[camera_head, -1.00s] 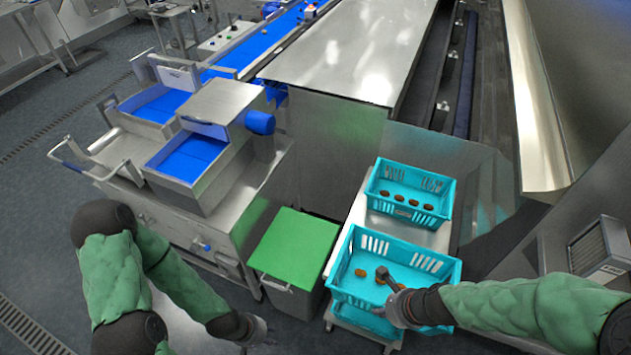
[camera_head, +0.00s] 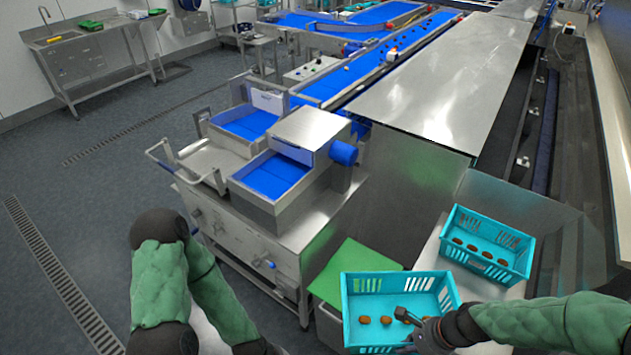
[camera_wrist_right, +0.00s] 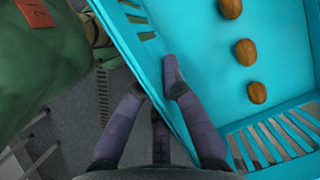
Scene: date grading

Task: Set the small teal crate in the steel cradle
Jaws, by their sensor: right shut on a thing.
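A teal crate (camera_head: 449,292) with slotted walls and several brown dates in it shows at the bottom centre of the head view. My right gripper (camera_head: 408,320) is shut on its near right wall. In the right wrist view, the fingers (camera_wrist_right: 160,90) straddle the wall of the crate (camera_wrist_right: 215,95), one inside and one outside. The crate overlaps the green lid (camera_head: 355,262) in view and looks roughly level. My left gripper (camera_head: 268,349) is at the bottom edge, mostly cut off. I cannot tell for sure which steel part is the cradle.
A second teal crate (camera_head: 523,262) with several dates stands on a pale stand (camera_head: 430,258) to the right. A steel machine with blue-lined trays (camera_head: 270,178) and a handled steel frame (camera_head: 190,165) stands left of centre. Open floor lies at left.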

